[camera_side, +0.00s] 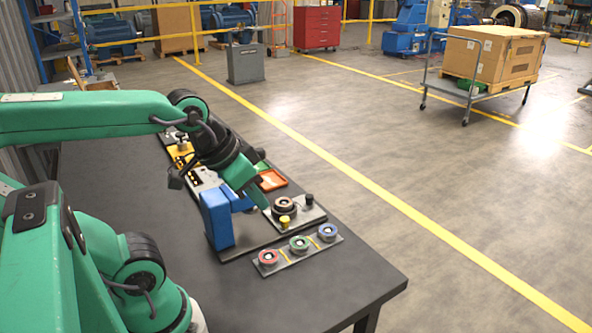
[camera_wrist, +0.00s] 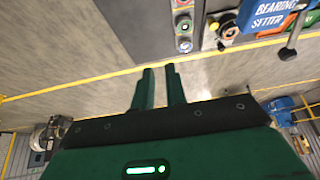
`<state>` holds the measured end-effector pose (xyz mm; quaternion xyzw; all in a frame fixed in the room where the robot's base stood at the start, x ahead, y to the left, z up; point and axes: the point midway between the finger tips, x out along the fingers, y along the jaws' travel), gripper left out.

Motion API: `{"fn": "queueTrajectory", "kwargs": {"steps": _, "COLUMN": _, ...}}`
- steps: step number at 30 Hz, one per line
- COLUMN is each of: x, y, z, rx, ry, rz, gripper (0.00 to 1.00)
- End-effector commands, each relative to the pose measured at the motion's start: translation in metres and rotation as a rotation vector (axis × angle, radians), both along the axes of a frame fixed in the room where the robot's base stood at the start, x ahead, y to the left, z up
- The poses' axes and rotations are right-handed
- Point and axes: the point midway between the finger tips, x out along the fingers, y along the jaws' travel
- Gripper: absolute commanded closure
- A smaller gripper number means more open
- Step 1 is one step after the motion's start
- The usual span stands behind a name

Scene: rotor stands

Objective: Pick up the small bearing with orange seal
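Three small ring-shaped bearings lie in a row on a grey strip (camera_side: 281,256) in the side view: one with a red seal (camera_side: 268,257), one with a green seal (camera_side: 299,243) and one with a blue seal (camera_side: 327,231). I cannot make out a bearing with a clearly orange seal. The strip also shows near the top of the wrist view, with the green-sealed bearing (camera_wrist: 184,26) in its middle. My gripper (camera_wrist: 159,72) has its two green fingers apart with nothing between them. In the side view my gripper (camera_side: 259,200) hangs above the bench, behind the strip and beside the blue block.
A blue block (camera_side: 217,220), lettered "BEARING SETTER" in the wrist view (camera_wrist: 272,16), stands close to my gripper. A plate (camera_side: 306,214) holds a dark ring, a yellow knob and a black knob. An orange-rimmed tray (camera_side: 271,181) lies behind. The bench's near right (camera_side: 350,285) is clear.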

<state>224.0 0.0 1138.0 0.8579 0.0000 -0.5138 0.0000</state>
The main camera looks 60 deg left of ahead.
Motion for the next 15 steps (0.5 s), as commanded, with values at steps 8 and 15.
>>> {"fn": "queueTrajectory", "kwargs": {"steps": 8, "x": 0.0000, "y": 0.0000, "z": 0.0000, "rx": 0.000, "ry": 0.000, "rz": 0.000, "gripper": 0.43}}
{"fn": "queueTrajectory", "kwargs": {"steps": 15, "x": 0.0003, "y": 0.0002, "z": 0.0001, "rx": 0.000, "ry": 0.000, "rz": 0.000, "gripper": 0.43}}
